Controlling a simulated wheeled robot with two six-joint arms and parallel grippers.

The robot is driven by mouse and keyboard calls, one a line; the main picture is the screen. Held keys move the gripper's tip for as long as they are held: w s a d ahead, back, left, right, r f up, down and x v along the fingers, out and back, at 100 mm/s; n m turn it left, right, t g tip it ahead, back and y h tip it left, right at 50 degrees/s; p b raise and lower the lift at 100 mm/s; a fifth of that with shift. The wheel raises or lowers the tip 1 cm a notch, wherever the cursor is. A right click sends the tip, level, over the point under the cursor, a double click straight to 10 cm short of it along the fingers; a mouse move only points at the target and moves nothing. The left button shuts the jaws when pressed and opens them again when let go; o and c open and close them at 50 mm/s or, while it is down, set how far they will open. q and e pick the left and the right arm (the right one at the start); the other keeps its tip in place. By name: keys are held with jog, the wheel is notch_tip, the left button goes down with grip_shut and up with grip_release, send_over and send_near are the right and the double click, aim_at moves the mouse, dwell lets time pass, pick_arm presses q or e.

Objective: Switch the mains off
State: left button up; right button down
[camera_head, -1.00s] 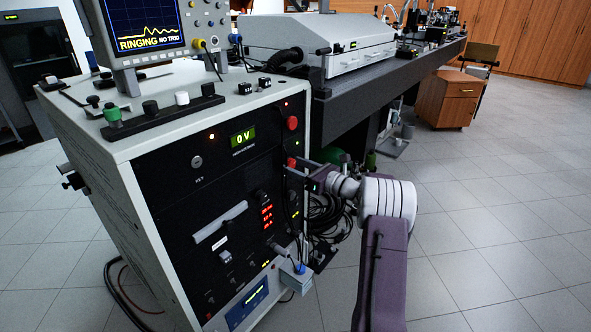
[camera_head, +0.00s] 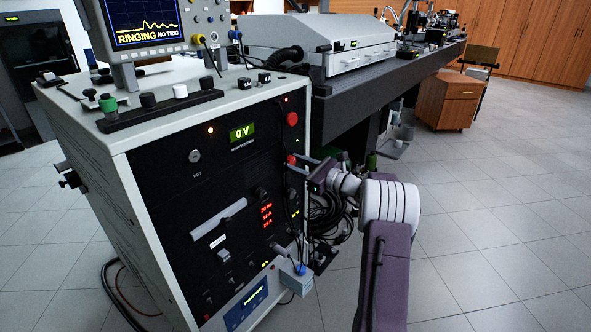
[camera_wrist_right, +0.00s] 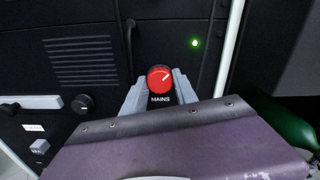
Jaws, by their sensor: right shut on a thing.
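The red mains knob (camera_wrist_right: 160,78) sits on the black front panel, with the word MAINS below it. Its pale pointer line slants to the upper right in the right wrist view. In the head view only part of the red knob (camera_head: 291,159) shows at the panel's right side. My right gripper (camera_head: 297,165) reaches in from the right and is shut on the knob. In the right wrist view its grey fingers (camera_wrist_right: 160,88) lie on both sides of the knob. My left gripper is out of view.
A green lamp (camera_wrist_right: 195,42) glows right of the knob. Another red button (camera_head: 292,119) sits above it, near a display (camera_head: 242,133) reading 0 V. Black cables (camera_head: 328,215) hang beside the cabinet. The oscilloscope (camera_head: 150,25) reads RINGING NO TRIG. Floor at right is clear.

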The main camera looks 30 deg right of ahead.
jog(key=shift+f+n+b, duration=0.15)
jog(key=shift+n+b, duration=4.35)
jog(key=c, duration=1)
grip_release()
jog(key=shift+o, duration=0.2)
jog(key=shift+s+d+r, duration=0.2)
jog(key=p+v, duration=0.3)
jog(key=v, duration=0.5)
jog(key=shift+s, duration=0.3)
